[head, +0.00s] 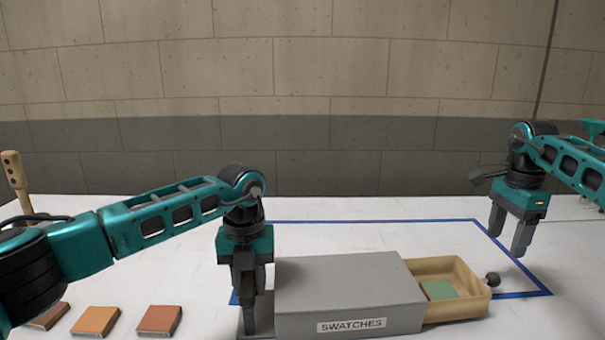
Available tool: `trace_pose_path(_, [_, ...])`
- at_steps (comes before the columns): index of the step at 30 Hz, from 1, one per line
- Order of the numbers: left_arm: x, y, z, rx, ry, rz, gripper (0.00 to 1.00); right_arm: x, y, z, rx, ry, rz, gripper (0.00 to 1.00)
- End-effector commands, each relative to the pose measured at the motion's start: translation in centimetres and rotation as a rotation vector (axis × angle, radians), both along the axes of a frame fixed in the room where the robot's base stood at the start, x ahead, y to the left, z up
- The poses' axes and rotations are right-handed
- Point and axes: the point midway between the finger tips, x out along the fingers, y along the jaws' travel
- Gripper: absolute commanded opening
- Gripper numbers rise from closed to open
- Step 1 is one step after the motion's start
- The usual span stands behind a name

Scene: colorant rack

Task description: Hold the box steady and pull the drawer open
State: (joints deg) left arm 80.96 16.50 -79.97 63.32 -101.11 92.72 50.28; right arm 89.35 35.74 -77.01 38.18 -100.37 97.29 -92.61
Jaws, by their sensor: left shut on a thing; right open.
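A grey box (345,280) labelled SWATCHES lies on the white table. Its tan drawer (465,280) sticks out on the right side, pulled well out, with a green square piece (437,290) inside. A dark round knob (492,280) is on the drawer's right end. My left gripper (250,325) points down at the box's left end, shut on a part of the box there; the exact contact is partly hidden. My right gripper (521,250) is open and empty, above the table to the upper right of the knob and apart from it.
Blue tape (380,221) outlines an area around the box. Orange and brown square tiles (96,321) lie at the front left. A tan piece with holes (16,182) stands at the far left. The table behind the box is clear, up to a block wall.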

Motion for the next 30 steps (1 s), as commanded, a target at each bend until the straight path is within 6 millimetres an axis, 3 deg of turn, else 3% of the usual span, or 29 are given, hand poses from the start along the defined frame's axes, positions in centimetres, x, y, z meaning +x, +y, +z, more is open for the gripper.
trace_pose_path(10, [-0.02, -0.15, 0.03, -0.003, -0.001, -0.003, 0.0, -0.01, 0.02, 0.59, 0.0, 0.001, 0.001, 0.63])
trace_pose_path(11, [-0.02, -0.15, 0.03, -0.003, -0.001, -0.003, 0.34, -0.01, 0.02, 0.58, 0.0, 0.001, 0.001, 0.63])
trace_pose_path(19, [-0.01, -0.08, 0.02, -0.002, 0.0, -0.002, 0.6, -0.01, 0.02, 0.55, 0.0, 0.001, 0.001, 0.63])
trace_pose_path(30, [0.06, -0.05, 0.78, -0.002, -0.003, -0.001, 0.62, -0.01, 0.02, 0.55, 0.0, 0.001, 0.001, 0.63])
